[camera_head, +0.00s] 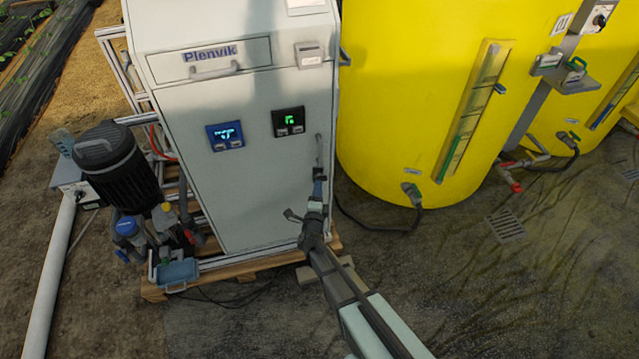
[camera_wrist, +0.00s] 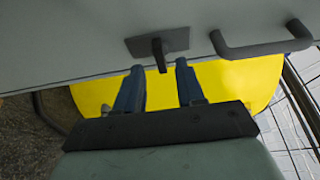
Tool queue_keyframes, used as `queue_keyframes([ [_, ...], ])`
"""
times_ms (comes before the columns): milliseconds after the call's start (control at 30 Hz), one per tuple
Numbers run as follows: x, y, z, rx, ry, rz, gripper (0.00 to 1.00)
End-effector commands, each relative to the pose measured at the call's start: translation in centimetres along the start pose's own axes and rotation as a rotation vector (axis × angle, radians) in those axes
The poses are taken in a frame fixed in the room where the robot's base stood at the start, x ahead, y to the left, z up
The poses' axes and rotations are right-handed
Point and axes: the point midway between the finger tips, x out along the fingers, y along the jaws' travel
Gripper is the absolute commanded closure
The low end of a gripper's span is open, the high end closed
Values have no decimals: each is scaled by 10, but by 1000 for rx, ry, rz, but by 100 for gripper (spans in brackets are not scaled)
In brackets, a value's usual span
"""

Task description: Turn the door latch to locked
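The cabinet door (camera_head: 250,185) is a pale grey-white panel and is closed as far as I can see. In the wrist view, the door latch (camera_wrist: 158,44) is a dark plate with a short lever sticking out from it. My gripper (camera_wrist: 159,66) is open, with its two blue-grey fingers reaching toward the door. The lever's end shows between the fingertips, with gaps on both sides; I cannot tell how deep it sits between them. In the head view, my gripper (camera_head: 319,172) is at the door's right edge and covers the latch.
A dark bar handle (camera_wrist: 262,46) sits beside the latch on the door; in the head view the handle (camera_head: 319,145) is just above my gripper. A yellow tank (camera_head: 420,110) stands close on the right. A wooden pallet (camera_head: 230,272) lies under the cabinet. Floor at lower right is clear.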

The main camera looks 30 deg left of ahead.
Motion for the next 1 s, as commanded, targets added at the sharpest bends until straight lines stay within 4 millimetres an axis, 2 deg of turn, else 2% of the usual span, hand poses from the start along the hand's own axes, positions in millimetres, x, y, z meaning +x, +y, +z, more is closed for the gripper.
queue_keyframes([
  [33,11,1,1,0,1,-1,62],
  [100,20,1,0,0,2,-1,62],
  [300,37,0,0,0,0,0,62],
  [700,41,0,0,-1,0,0,62],
  [767,41,0,0,-1,0,0,66],
  [1000,41,0,0,-1,0,0,88],
])
